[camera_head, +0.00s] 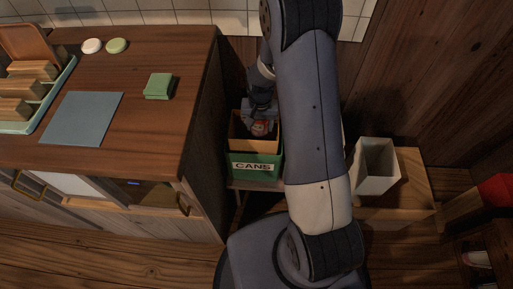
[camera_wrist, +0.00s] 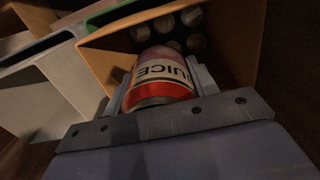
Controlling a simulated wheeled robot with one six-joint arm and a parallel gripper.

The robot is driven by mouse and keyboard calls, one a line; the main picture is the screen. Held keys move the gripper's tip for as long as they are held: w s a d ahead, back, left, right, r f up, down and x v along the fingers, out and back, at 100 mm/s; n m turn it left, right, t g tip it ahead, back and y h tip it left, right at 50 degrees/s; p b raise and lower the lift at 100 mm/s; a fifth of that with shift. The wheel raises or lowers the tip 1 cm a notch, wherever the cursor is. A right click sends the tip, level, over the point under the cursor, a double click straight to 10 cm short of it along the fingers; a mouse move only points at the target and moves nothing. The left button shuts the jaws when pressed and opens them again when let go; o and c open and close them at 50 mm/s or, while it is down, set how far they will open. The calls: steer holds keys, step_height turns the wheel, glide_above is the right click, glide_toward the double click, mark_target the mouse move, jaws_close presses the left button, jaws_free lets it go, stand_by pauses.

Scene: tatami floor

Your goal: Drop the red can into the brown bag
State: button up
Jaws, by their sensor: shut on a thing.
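The red can (camera_head: 262,128) is a juice can with a cream label band; it also shows large in the wrist view (camera_wrist: 160,84). My gripper (camera_head: 260,119) is shut on it, with one finger on each side in the wrist view (camera_wrist: 158,80). The brown bag (camera_head: 240,132) stands open inside a green box (camera_head: 255,167) marked CANS. My gripper holds the can over the bag's mouth. In the wrist view the bag's inner wall (camera_wrist: 98,62) surrounds the can, and several cans (camera_wrist: 168,24) lie at the bottom. How deep the held can sits is hard to tell.
A wooden counter (camera_head: 130,130) with a green block (camera_head: 159,86) and a blue-grey mat (camera_head: 82,118) stands close left of the box. An open pale bin (camera_head: 375,166) stands right of my arm. A wooden wall closes the right side.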

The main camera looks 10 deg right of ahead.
steer(key=o, duration=1)
step_height(320, 180, up, 11)
steer(key=shift+f+p, duration=0.1)
steer(key=shift+p, duration=1)
steer(key=shift+f, duration=0.1)
step_height(320, 180, down, 10)
steer(key=shift+f+b, duration=0.1)
steer(key=shift+b, duration=1)
step_height(320, 180, up, 5)
steer(key=p, duration=0.4)
